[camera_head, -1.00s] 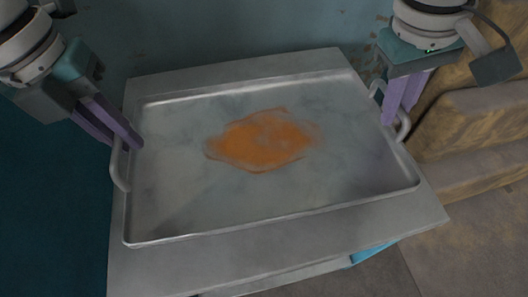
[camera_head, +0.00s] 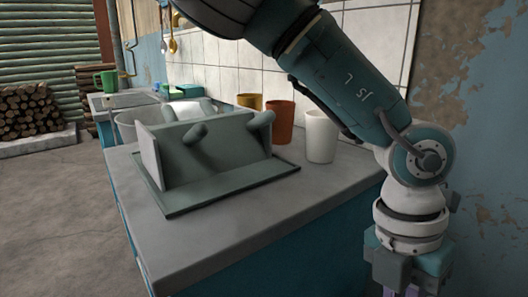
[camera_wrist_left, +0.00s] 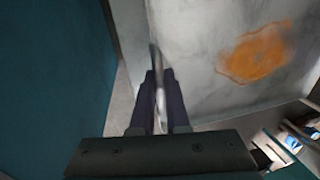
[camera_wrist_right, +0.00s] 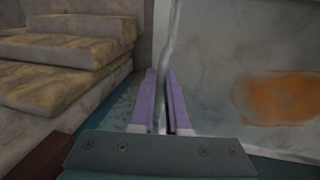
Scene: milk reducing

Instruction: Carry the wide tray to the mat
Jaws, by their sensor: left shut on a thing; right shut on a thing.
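The wide tray is grey metal with an orange rusty patch. It shows in the left wrist view (camera_wrist_left: 205,75) and the right wrist view (camera_wrist_right: 215,60), but is out of the head view. My left gripper (camera_wrist_left: 155,85) is shut on one of its handles. My right gripper (camera_wrist_right: 163,85) is shut on the other handle (camera_wrist_right: 172,45). I cannot make out a mat in any view.
A grey counter (camera_head: 275,220) holds a grey-green rack (camera_head: 215,150) with pegs. Open floor (camera_head: 60,220) lies left; stacked logs (camera_head: 30,112) stand at the back.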

